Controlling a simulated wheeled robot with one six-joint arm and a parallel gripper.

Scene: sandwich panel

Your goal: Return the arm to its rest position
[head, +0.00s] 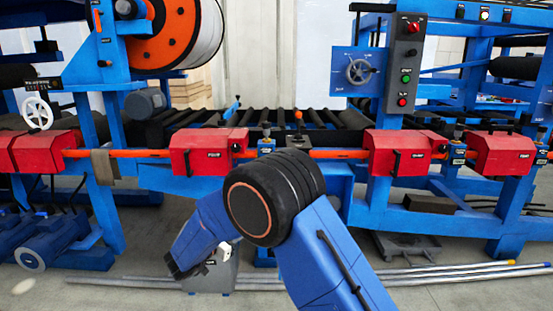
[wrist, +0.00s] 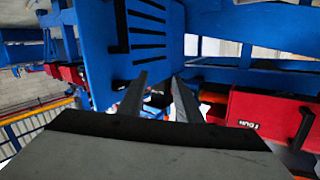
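My blue arm with a black elbow joint is bent in the middle of the head view. Its forearm slants down to the left and ends in a dark part low in front of the machine. The fingers cannot be made out there. In the wrist view, my gripper (wrist: 160,92) shows two grey fingers standing apart, with no object visibly held between them. A blue slotted panel (wrist: 150,40) is beyond the fingers. A red box (wrist: 265,118) with a white label is at the right.
The blue machine frame (head: 480,208) spans the head view, with red boxes (head: 397,155) along an orange bar (head: 340,154). A control panel (head: 405,70) and a large orange reel (head: 165,35) stand above. Metal pipes (head: 460,272) lie on the grey floor (head: 470,295).

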